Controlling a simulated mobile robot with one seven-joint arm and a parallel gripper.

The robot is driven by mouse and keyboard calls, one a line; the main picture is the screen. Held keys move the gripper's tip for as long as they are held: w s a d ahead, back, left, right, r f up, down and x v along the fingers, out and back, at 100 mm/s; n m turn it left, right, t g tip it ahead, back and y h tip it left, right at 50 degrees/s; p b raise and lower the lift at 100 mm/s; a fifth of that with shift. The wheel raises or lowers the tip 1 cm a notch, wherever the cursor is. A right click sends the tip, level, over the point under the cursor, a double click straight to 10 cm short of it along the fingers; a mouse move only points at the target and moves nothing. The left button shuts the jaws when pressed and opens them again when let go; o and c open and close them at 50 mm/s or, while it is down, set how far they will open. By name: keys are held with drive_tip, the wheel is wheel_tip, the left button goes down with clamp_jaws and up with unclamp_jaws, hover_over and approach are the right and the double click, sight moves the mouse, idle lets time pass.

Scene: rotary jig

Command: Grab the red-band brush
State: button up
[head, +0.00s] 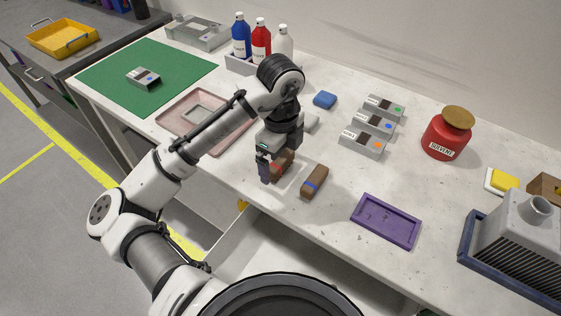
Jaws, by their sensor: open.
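The red-band brush (284,164) is a brown block on the white bench, partly hidden by my gripper. A sliver of red shows on it near the finger. My gripper (274,167) points down right at this brush and is open. One dark finger is on the brush's near left side; the other finger is mostly hidden, so I cannot tell if the jaws straddle it or touch it. A second brown brush with a blue band (314,182) lies just to the right, apart from the gripper.
A purple tray (386,221) lies to the right, and a pink tray (178,123) lies left behind my arm. Several grey boxes (361,143), a blue block (325,100) and a red solvent jar (446,135) stand farther back. An open drawer (275,250) is below the front edge.

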drive_tip(key=shift+f, duration=0.7)
drive_tip(key=c, duration=1)
drive_tip(key=shift+r, duration=0.1)
drive_tip(key=shift+c, duration=0.2)
